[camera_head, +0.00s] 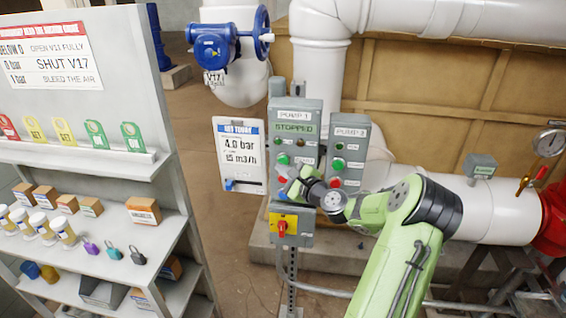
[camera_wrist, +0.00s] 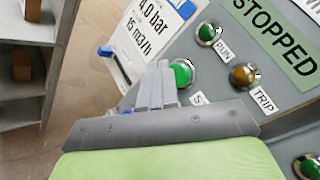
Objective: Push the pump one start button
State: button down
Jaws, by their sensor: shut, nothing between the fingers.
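The grey PUMP 1 panel (camera_head: 311,117) stands upright in the middle of the head view, its display (camera_head: 294,128) reading STOPPED. Its green start button (camera_head: 283,159) shows in the wrist view (camera_wrist: 183,73), partly covered by my fingers, with a label beginning with S beside it. My gripper (camera_head: 291,178) is shut and empty in front of the panel's lower half. In the wrist view the fingertips (camera_wrist: 161,66) overlap the button's left edge. I cannot tell whether they touch it. The RUN lamp (camera_wrist: 207,33) and amber TRIP lamp (camera_wrist: 243,75) are above and right of the button.
The PUMP 2 panel (camera_head: 348,128) stands close on the right. A red-and-yellow switch (camera_head: 283,225) sits below. A white reading board (camera_head: 240,157) hangs at the left. A shelf unit (camera_head: 75,152) fills the left side, and white pipes (camera_head: 400,18) run behind.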

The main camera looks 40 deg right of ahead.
jog(key=shift+w+d, duration=0.1)
jog(key=shift+w+d+p, duration=0.2)
jog(key=shift+d+p, duration=0.05)
jog(key=shift+p, duration=0.1)
jog(key=shift+w+d, duration=0.2)
jog(key=shift+d, duration=0.15)
dwell(0.6)
jog(key=shift+a, duration=0.1)
jog(key=shift+s+a, duration=0.5)
jog(key=shift+a, duration=0.1)
jog(key=shift+s+a+b, duration=0.4)
jog(key=shift+s+a, duration=0.4)
jog(key=shift+a, duration=0.2)
jog(key=shift+s+a+b, duration=0.4)
jog(key=shift+s+a, duration=0.35)
jog(key=shift+a, duration=0.25)
